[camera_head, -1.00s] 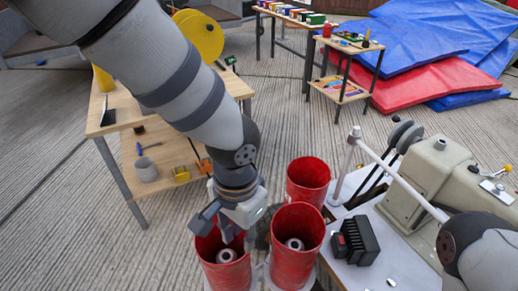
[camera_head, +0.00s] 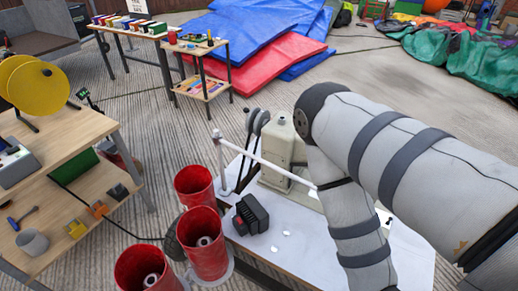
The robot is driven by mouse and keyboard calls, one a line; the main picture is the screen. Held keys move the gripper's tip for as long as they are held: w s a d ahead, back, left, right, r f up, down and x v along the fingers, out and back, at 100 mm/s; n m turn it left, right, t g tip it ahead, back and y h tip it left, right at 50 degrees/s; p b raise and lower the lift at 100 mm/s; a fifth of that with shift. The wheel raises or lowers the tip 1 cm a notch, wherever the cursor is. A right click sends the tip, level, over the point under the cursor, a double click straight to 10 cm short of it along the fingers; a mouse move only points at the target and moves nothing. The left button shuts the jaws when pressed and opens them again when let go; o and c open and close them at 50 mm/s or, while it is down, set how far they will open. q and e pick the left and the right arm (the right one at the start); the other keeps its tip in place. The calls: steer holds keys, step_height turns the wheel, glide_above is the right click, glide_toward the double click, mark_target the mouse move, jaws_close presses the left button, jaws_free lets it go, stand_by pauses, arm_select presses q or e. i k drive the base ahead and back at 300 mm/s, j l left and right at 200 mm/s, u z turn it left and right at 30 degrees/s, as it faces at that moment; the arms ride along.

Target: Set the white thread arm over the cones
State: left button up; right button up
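The white thread arm (camera_head: 262,162) is a thin bar running from a white upright at the left edge of the white machine table (camera_head: 290,225) to the right, past the front of the beige sewing machine (camera_head: 287,150). It points away from the red buckets. Three red buckets stand left of the table: a back one (camera_head: 194,186), a middle one (camera_head: 205,262) and a front one (camera_head: 128,272). Pale cone tops show in the middle (camera_head: 204,241) and front (camera_head: 151,279) buckets. My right arm comes in from the right and bends downward; its gripper is below the frame. My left gripper is out of view.
A black block (camera_head: 252,213) lies on the machine table. A wooden workbench (camera_head: 65,140) with a yellow disc (camera_head: 38,84) stands at left. Blue and red mats (camera_head: 260,75) lie behind. Open floor lies at the back right.

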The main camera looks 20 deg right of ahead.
mark_target(217, 141)
steer(key=l+z, duration=0.2)
steer(key=z, duration=0.2)
steer(key=l+z, duration=0.15)
steer(key=z, duration=0.3)
steer(key=l+z, duration=0.2)
steer(key=z, duration=0.2)
